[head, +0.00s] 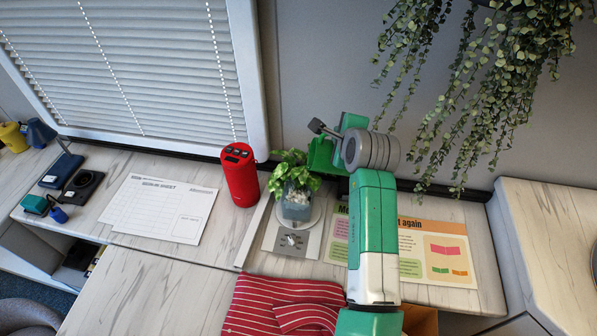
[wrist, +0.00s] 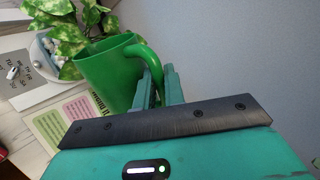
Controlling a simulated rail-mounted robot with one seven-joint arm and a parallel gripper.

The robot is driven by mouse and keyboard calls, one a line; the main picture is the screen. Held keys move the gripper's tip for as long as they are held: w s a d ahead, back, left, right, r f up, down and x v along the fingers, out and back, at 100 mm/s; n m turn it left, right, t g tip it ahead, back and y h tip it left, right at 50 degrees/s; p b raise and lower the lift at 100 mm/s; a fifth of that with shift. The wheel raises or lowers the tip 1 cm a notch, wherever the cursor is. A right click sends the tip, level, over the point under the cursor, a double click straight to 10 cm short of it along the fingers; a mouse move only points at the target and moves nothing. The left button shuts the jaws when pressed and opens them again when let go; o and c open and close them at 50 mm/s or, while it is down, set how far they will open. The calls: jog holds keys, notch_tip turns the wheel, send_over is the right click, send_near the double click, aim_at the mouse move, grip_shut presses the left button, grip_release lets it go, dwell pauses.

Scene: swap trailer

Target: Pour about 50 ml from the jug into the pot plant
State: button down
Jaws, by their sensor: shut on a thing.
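My gripper (wrist: 160,76) is shut on the handle of the green jug (wrist: 104,72). In the head view the jug (head: 321,155) is partly hidden behind my wrist and is held just right of the pot plant (head: 291,170). In the wrist view the leaves (wrist: 62,32) overlap or touch the jug's rim side. The jug looks tilted toward the plant, but the wrist view is itself turned. The water inside and any stream are not visible.
A printed sheet (head: 448,255) lies under my arm. A striped cloth (head: 265,305) lies in front. Vines (head: 480,90) hang at upper right.

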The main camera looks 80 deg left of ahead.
jog(key=shift+m+g+y, duration=0.4)
jog(key=shift+m+g, duration=0.3)
jog(key=shift+g, duration=0.2)
jog(key=w+f+b, duration=0.2)
jog(key=w, duration=0.1)
jog(key=shift+w+d+f, duration=0.15)
jog(key=shift+d+f, duration=0.2)
jog(key=shift+f, duration=0.05)
jog(key=shift+w+d, duration=0.1)
jog(key=shift+w+f+m+g+y+b, duration=0.15)
jog(key=shift+w+f+m+g+b, duration=0.15)
jog(key=shift+f+b, duration=0.2)
jog(key=shift+w+f+m+g+y+b, duration=0.2)
jog(key=shift+f+m+g+b, duration=0.15)
jog(key=shift+b, duration=0.2)
jog(key=shift+w+d+f+b, duration=0.1)
jog(key=shift+w+f+b, duration=0.1)
jog(key=shift+b, duration=0.4)
jog(key=shift+r, duration=0.1)
jog(key=shift+r, duration=0.1)
